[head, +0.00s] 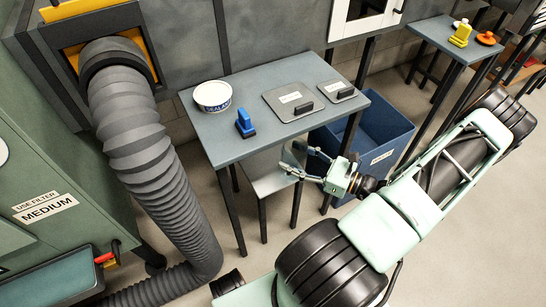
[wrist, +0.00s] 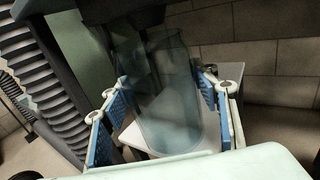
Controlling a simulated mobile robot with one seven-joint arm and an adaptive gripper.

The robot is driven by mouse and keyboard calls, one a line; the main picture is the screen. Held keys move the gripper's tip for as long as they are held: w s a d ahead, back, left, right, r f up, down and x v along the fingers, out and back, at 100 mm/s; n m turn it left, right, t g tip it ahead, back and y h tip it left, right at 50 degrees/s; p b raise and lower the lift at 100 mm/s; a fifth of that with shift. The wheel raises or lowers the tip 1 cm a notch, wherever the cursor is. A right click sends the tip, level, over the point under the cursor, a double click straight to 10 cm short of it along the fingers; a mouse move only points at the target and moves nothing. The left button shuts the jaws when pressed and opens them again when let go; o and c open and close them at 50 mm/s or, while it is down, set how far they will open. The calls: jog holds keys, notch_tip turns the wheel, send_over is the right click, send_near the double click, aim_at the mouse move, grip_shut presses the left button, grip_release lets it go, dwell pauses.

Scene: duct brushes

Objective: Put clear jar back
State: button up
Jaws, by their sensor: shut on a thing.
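The clear jar (wrist: 168,100) is a see-through, bluish cylinder between the two blue-padded fingers of my gripper (wrist: 163,88) in the wrist view. My gripper is shut on its sides. In the head view my gripper (head: 298,162) is beside the front right part of the blue-grey table, below its top. The jar is only a faint dark shape (head: 293,154) there, over a low pale stand (head: 262,182). I cannot tell from these views whether the jar's base touches the stand.
The table (head: 225,126) holds a white sealant tub (head: 213,96), a blue brush (head: 245,123) and two grey plates with handles (head: 288,101). A blue bin (head: 383,127) stands behind my gripper. A ribbed duct (head: 140,150) is on the left. A small table (head: 440,36) stands far right.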

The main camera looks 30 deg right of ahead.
jog(key=w+a+f+b, duration=0.1)
jog(key=w, duration=0.1)
jog(key=w+a+f+b, duration=0.1)
jog(key=w, duration=0.1)
jog(key=w+a+f+b, duration=0.1)
jog(key=w+a, duration=0.1)
jog(key=shift+f, duration=0.2)
jog(key=shift+f, duration=0.2)
jog(key=o, duration=1.2)
jog(key=shift+o, duration=0.2)
